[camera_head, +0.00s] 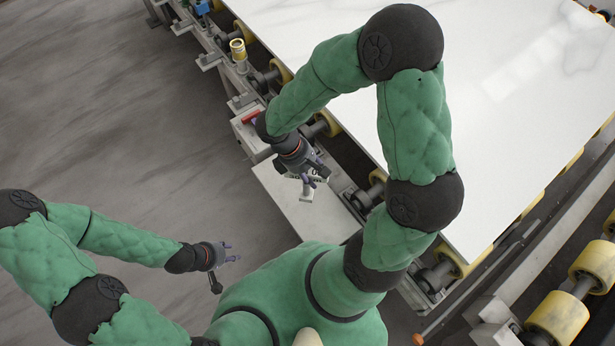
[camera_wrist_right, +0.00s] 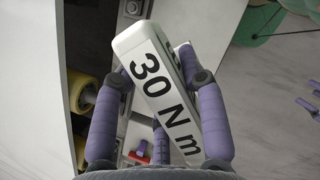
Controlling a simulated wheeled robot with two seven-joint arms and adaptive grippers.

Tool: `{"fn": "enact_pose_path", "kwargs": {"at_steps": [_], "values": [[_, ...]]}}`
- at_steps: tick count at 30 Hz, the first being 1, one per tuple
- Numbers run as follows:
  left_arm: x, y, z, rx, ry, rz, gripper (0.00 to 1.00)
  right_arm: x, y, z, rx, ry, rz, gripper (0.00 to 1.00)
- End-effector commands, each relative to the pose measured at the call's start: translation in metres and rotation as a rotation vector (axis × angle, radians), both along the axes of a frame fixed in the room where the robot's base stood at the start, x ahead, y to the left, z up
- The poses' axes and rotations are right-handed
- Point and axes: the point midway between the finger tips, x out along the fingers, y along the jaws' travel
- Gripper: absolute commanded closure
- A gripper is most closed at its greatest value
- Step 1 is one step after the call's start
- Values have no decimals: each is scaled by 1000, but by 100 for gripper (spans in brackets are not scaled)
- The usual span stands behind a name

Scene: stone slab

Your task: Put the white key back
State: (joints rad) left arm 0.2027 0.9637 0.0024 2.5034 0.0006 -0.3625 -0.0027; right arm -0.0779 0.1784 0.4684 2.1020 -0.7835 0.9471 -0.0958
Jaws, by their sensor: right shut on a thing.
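The white key (camera_wrist_right: 160,90) is a white block marked "30 N m" in the right wrist view. My right gripper (camera_head: 316,176) is shut on it, with purple fingers along both its sides. In the head view a small white part of the key (camera_head: 307,192) shows below the fingers, above a pale grey ledge (camera_head: 290,205) beside the conveyor. I cannot tell the height of the gap. My left gripper (camera_head: 230,254) is low at the left, with its fingers apart and nothing between them.
A large white stone slab (camera_head: 520,120) lies on yellow rollers (camera_head: 560,318). A red item (camera_head: 250,117) sits on a grey box at the conveyor's edge. A yellow cylinder (camera_head: 238,50) and a blue piece (camera_head: 201,8) stand further along. The grey floor at left is clear.

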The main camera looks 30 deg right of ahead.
Motion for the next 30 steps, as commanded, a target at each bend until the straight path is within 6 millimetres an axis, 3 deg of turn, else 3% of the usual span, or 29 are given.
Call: {"fn": "enact_pose_path", "kwargs": {"at_steps": [6,11,18,30], "values": [[0,0,-7,0,0,0,60,18,1,-21,1,-2,-2,100],[0,0,-9,0,0,0,60,23,1,-27,0,-1,-2,100],[0,0,-21,0,0,0,60,24,2,-58,1,0,0,100],[0,0,-23,0,0,0,60,25,2,-62,1,-2,-1,100]]}}
